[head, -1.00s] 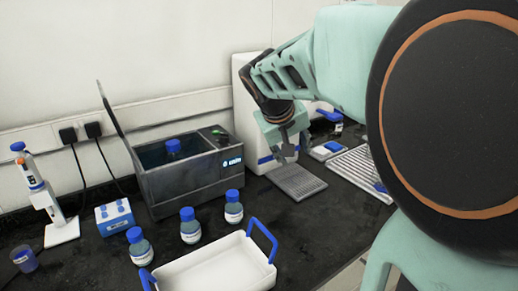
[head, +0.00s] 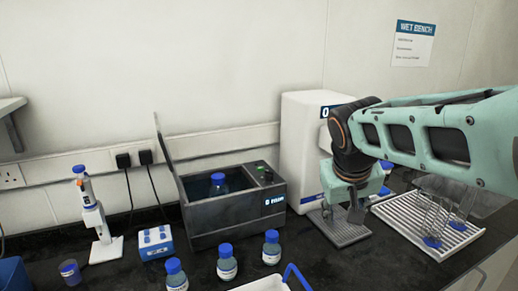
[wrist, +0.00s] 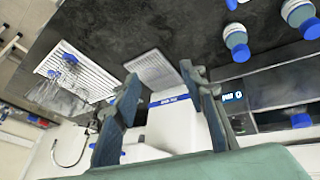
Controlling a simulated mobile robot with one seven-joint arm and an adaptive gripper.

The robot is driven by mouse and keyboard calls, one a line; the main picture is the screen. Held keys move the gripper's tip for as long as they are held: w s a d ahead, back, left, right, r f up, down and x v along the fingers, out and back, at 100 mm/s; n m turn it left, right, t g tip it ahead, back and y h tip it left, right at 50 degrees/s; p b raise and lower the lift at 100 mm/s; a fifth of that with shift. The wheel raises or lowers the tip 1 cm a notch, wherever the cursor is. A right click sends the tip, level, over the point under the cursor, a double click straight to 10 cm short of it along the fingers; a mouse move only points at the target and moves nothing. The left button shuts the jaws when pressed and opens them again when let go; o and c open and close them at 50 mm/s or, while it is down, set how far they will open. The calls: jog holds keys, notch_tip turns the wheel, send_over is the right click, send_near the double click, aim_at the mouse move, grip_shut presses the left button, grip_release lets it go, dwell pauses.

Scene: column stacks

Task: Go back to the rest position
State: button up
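My gripper (head: 344,212) is at the right in the head view, pointing down above a grey ribbed mat (head: 338,230) in front of the white dispenser (head: 303,140). In the wrist view my gripper (wrist: 160,95) shows two fingers spread apart with nothing between them. The fingers stand in front of the white dispenser (wrist: 178,122), and the ribbed mat (wrist: 152,68) lies beyond them.
An open-lidded water bath (head: 232,215) holds a blue-capped bottle (head: 219,184). Several similar bottles (head: 227,264) stand before it, by a white tray (head: 262,285). A drying rack (head: 425,222) with glassware is at the right. A pipette stand (head: 100,245) is at the left.

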jog(key=s+a+r+y+p, duration=0.1)
jog(key=s+a, duration=0.3)
jog(key=s, duration=0.4)
jog(key=s+a+r+y+p, duration=0.1)
jog(key=s+a+r+p, duration=0.1)
jog(key=s+a+p, duration=0.2)
jog(key=s, duration=0.3)
jog(key=shift+s+t, duration=0.3)
jog(key=shift+s, duration=0.1)
dwell(0.4)
